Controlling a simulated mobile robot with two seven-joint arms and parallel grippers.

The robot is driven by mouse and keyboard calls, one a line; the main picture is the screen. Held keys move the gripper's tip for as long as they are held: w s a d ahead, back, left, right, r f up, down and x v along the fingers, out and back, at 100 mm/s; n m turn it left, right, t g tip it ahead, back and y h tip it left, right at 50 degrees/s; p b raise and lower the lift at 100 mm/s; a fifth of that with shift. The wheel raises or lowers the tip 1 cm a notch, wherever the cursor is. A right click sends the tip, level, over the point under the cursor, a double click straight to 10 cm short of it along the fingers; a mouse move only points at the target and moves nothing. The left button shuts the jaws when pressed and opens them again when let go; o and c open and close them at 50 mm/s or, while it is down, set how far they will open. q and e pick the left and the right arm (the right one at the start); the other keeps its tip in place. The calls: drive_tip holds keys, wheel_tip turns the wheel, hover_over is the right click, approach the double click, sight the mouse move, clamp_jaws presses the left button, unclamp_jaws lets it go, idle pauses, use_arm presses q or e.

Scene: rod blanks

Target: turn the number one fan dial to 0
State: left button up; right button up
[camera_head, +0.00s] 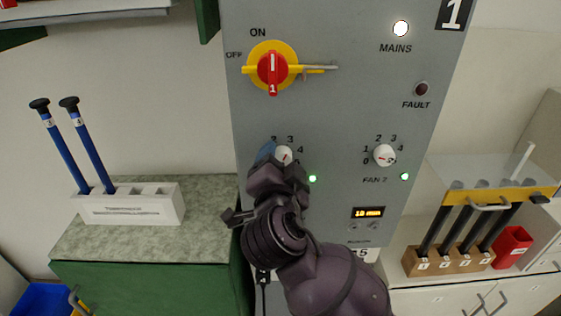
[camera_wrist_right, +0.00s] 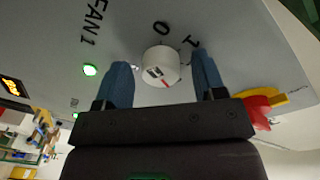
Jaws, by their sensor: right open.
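The number one fan dial (camera_head: 284,155) is a white round knob on the grey panel, partly covered by my right gripper in the head view. In the right wrist view the dial (camera_wrist_right: 161,66) shows whole, with a red mark on its side nearest the gripper, away from the printed 0 (camera_wrist_right: 161,28). My right gripper (camera_head: 272,157) is open at the dial. Its blue fingers (camera_wrist_right: 162,75) stand on either side of the knob, with visible gaps. My left gripper is not in view.
The Fan 2 dial (camera_head: 385,155) is to the right. Above are a red-and-yellow main switch (camera_head: 272,70) and a lit mains lamp (camera_head: 400,29). The fan 1 lamp (camera_head: 312,179) glows green. A white rod holder (camera_head: 130,206) is left; a wooden block (camera_head: 450,262) holds black rods right.

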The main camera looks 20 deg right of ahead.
drive_tip(key=c, duration=0.9)
